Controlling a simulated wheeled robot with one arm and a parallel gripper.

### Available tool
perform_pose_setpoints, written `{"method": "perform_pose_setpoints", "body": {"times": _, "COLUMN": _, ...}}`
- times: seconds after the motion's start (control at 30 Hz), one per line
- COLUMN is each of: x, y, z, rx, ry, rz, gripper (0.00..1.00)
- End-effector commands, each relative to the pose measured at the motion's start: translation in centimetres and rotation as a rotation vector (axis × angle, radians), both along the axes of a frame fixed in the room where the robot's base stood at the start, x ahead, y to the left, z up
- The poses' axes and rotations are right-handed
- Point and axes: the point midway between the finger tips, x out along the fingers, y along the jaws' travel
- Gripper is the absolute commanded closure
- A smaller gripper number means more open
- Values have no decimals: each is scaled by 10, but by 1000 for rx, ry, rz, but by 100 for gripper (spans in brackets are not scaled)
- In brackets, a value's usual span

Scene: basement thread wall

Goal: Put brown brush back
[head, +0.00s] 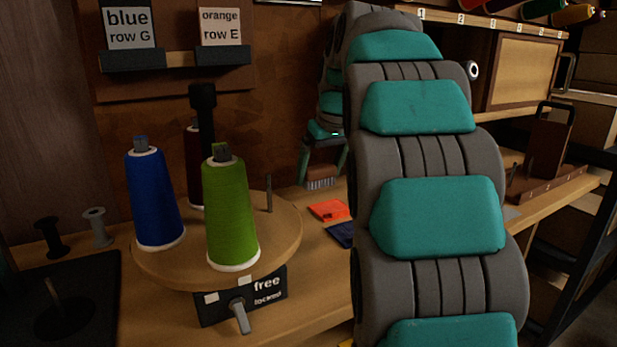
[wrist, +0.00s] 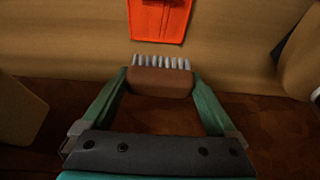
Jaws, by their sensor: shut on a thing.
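The brown brush (head: 322,172) has a brown back and pale grey bristles. My gripper (head: 323,163) is shut on it, with one green finger at each end of the brush. In the head view the bristles point down over the bench, near its back. Whether they touch the bench I cannot tell. The wrist view shows the brush (wrist: 160,83) held across between the fingertips of my gripper (wrist: 160,78), bristles toward an orange piece (wrist: 158,18).
A turntable (head: 215,262) with blue (head: 154,200), green (head: 230,210) and dark red spools stands left of the brush. The orange piece (head: 328,210) and a dark blue piece (head: 341,235) lie in front. A brown stand (head: 550,150) is at right. My arm hides the bench's middle.

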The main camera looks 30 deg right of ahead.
Motion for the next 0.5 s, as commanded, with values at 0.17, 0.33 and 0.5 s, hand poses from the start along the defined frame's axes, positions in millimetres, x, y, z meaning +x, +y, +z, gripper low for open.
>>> {"method": "perform_pose_setpoints", "body": {"times": 0.17, "x": 33, "y": -5, "z": -3, "rx": 0, "ry": 0, "rz": 1, "gripper": 59}}
{"method": "perform_pose_setpoints", "body": {"times": 0.33, "x": 52, "y": -7, "z": -6, "rx": 0, "ry": 4, "rz": -1, "gripper": 59}}
{"method": "perform_pose_setpoints", "body": {"times": 0.5, "x": 57, "y": -7, "z": -6, "rx": 1, "ry": 1, "rz": 0, "gripper": 59}}
